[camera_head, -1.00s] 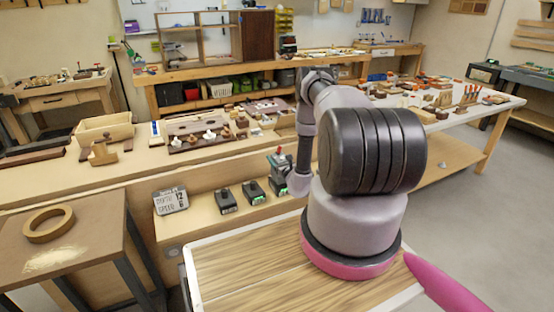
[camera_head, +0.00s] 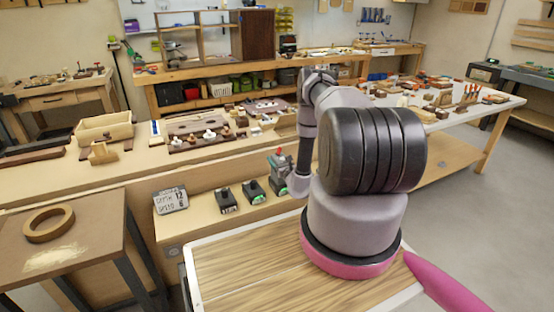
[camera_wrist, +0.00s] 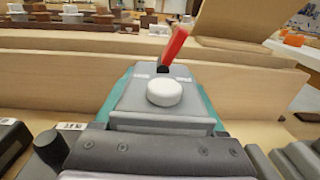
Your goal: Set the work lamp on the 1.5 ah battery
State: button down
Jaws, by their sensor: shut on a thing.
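The work lamp, a teal and grey body with a red stick on top, stands upright at the bench shelf's right end in the head view (camera_head: 278,163). In the wrist view the lamp (camera_wrist: 160,112) fills the middle, with a white round knob on its face. My gripper (camera_wrist: 158,150) is shut on it; the fingertips are hard to make out. Two dark batteries with green parts (camera_head: 226,200) (camera_head: 253,191) sit left of the lamp on the shelf. More green shows low beside the lamp, partly hidden by my arm. I cannot read which battery is 1.5 ah, nor tell if the lamp touches one.
A sign (camera_head: 171,200) stands left of the batteries. The bench's wooden front panel (camera_head: 130,190) rises behind the shelf. The bench top (camera_head: 150,157) holds a wooden box and several blocks. A side table (camera_head: 85,235) with a tape roll (camera_head: 48,223) is at left.

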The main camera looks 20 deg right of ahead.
jog(key=shift+f, duration=0.15)
jog(key=shift+c, duration=1.2)
grip_release()
jog(key=shift+s, duration=0.1)
jog(key=s, duration=1)
jog(key=shift+s, duration=0.4)
jog(key=shift+s, duration=0.1)
